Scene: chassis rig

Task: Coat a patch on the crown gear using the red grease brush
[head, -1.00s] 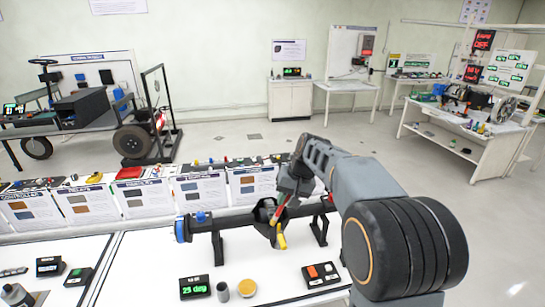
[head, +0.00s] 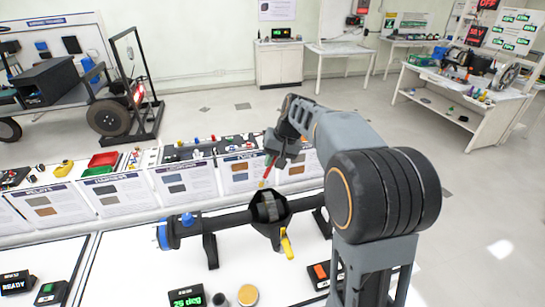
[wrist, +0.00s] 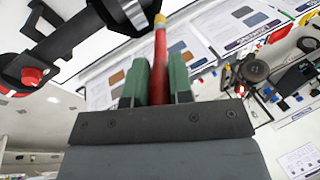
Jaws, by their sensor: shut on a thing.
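My gripper (head: 272,157) is shut on the red grease brush (head: 266,170), which also shows upright between the green fingers in the wrist view (wrist: 160,65). The brush's yellow end (head: 262,184) points down. It hangs just above the dark open housing in the middle of the axle. The grey crown gear (head: 268,206) sits inside that housing, with the brush above it and seemingly apart from it. The bristles are too small to make out. A yellow handle (head: 287,245) sticks out at the housing's front right.
The axle (head: 225,221) rests on black stands on the white bench. A tan round tin (head: 248,295) and a green-lit display (head: 187,298) stand in front. Printed cards (head: 185,181) line the back. A black box with an orange button (head: 320,273) lies to the right.

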